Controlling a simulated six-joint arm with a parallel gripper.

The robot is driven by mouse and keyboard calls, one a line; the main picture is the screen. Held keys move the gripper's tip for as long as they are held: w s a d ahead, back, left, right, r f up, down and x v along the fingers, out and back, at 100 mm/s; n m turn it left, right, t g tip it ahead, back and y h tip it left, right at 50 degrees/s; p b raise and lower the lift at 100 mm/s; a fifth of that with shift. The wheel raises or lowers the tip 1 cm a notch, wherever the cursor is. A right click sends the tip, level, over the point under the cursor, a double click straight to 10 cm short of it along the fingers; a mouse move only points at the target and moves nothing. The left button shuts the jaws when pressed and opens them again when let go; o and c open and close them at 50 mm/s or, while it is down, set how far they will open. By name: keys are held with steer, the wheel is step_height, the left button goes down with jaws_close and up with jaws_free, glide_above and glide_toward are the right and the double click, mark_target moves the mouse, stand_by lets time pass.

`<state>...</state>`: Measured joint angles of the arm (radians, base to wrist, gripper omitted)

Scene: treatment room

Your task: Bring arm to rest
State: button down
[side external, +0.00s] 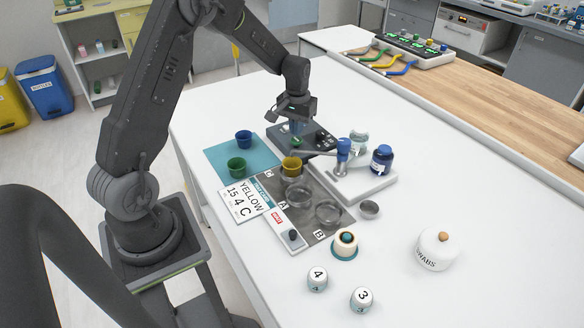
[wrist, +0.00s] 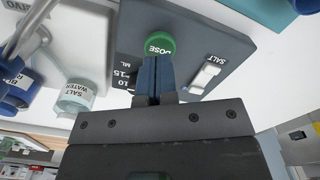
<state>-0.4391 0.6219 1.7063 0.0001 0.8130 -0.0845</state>
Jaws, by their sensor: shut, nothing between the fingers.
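My gripper (side external: 296,133) is low over the dark dosing box (side external: 322,140) at the back middle of the white table. In the wrist view its blue fingers (wrist: 155,72) are closed together with nothing between them. The fingertips are right at the green DOSE button (wrist: 160,43); I cannot tell whether they touch it. A white slide switch marked SALT (wrist: 204,78) sits beside the button on the box.
A teal mat with a blue cup (side external: 243,139) and a green cup (side external: 236,167) lies left of the box. In front are a yellow cup (side external: 291,167), glass dishes (side external: 328,213) and a YELLOW 15 4 C card (side external: 243,202). Bottles, including a blue one (side external: 382,158), stand right.

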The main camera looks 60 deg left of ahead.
steer(key=shift+r, duration=0.2)
stand_by(0.5)
steer(key=shift+r, duration=2.95)
steer(key=s+d+r+m+t, duration=0.1)
steer(key=s+d+r, duration=0.3)
steer(key=d+r, duration=0.25)
steer(key=s+d+r+m+t, duration=0.2)
steer(key=s+d, duration=0.4)
steer(key=s, duration=0.3)
steer(key=s+d+r+m+t, duration=0.2)
steer(key=s+d+r, duration=0.3)
steer(key=s, duration=0.5)
steer(key=d+m, duration=0.1)
steer(key=d, duration=0.1)
steer(key=shift+s+d+t, duration=0.25)
steer(key=shift+d+t, duration=0.05)
steer(key=shift+r, duration=0.1)
